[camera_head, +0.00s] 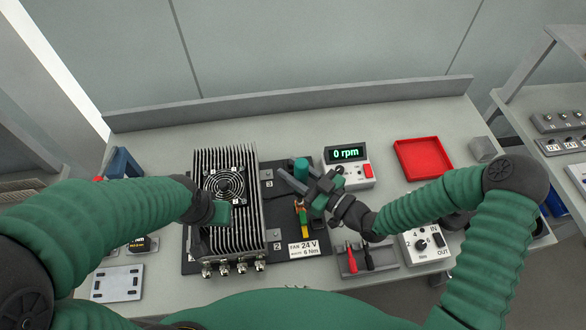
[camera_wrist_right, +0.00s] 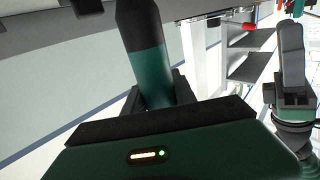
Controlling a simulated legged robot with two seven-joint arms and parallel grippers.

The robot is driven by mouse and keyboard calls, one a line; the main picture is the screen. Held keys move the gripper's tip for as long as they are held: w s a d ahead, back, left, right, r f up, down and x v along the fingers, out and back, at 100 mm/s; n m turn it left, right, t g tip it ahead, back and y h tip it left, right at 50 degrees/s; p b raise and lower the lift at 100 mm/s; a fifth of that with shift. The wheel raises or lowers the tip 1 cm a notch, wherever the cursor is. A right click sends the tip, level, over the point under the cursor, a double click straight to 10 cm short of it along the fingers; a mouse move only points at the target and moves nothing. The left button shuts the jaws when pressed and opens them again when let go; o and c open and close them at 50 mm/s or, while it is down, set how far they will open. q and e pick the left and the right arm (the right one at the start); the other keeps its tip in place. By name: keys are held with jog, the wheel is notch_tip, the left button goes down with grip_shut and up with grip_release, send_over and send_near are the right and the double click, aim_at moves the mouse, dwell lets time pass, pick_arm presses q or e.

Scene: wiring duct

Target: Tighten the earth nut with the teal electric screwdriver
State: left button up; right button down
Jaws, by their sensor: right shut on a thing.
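The teal electric screwdriver (camera_head: 301,168) stands roughly upright over the dark mounting plate, right of the finned unit. My right gripper (camera_head: 318,190) is shut on it. In the right wrist view its teal and black body (camera_wrist_right: 148,65) passes between the fingers. A green-yellow earth wire (camera_head: 303,222) runs just below the gripper on the plate. The earth nut cannot be made out; the gripper and tool cover that area. My left gripper (camera_head: 219,212) is at the lower part of the finned unit (camera_head: 228,165), by its fan. Its fingers do not show clearly.
A red tray (camera_head: 422,158) and a grey block (camera_head: 483,148) stand to the right. A holder with red and black handles (camera_head: 366,258) and a dial box (camera_head: 425,243) are in front. A label (camera_head: 303,249) reads FAN 24 V, 6 Nm.

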pick_arm(q)
jog(key=shift+r, duration=0.1)
dwell(0.3)
jog(key=p+v, duration=0.2)
jog(key=w+p+v, duration=0.1)
jog(key=p+v, duration=0.1)
jog(key=shift+r+p, duration=0.2)
jog(key=shift+p, duration=0.1)
dwell(0.4)
